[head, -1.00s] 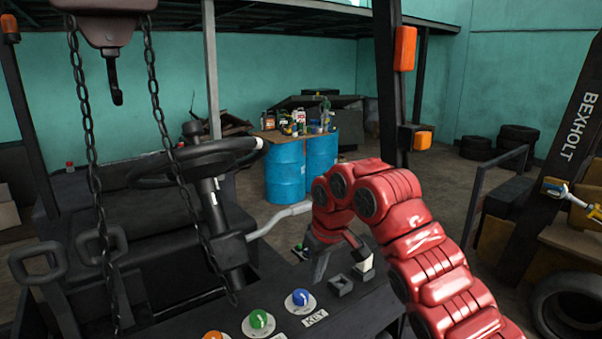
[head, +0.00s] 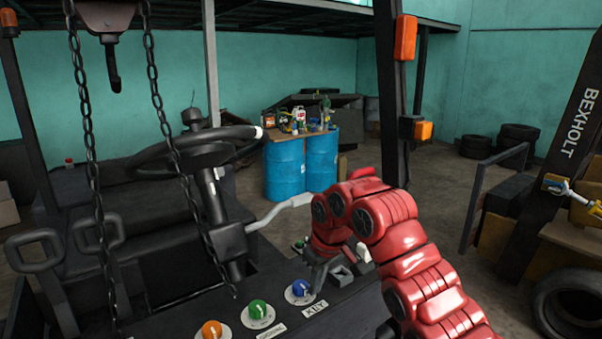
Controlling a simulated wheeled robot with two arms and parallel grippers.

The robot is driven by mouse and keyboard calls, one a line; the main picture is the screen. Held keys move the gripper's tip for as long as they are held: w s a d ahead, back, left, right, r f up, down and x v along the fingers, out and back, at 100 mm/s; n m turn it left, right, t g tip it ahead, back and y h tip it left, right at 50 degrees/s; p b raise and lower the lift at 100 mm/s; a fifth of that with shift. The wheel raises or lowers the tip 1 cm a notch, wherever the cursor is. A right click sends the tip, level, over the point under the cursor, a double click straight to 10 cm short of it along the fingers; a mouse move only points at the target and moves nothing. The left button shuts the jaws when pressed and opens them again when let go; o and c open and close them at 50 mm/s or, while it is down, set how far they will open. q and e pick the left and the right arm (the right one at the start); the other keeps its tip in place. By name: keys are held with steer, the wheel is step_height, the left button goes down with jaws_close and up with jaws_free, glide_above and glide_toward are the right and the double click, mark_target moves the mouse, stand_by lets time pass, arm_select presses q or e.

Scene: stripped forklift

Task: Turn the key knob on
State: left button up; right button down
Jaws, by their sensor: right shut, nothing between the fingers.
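The blue knob (head: 298,288) sits on a round white plate on the dark panel, beside a label (head: 315,309) reading KEY. My right gripper (head: 318,285) reaches in from the right with its grey fingers pointing down. The fingers are shut and empty, just right of the blue knob. I cannot tell whether they touch it. My left gripper is not in view.
A green knob (head: 258,311) and an orange knob (head: 212,330) sit left of the blue one. Dark square switches (head: 341,273) lie behind my gripper. The steering wheel (head: 195,150) and hanging chains (head: 157,90) are at the left.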

steer(key=shift+a+r, duration=0.1)
steer(key=shift+a, duration=0.15)
stand_by(0.3)
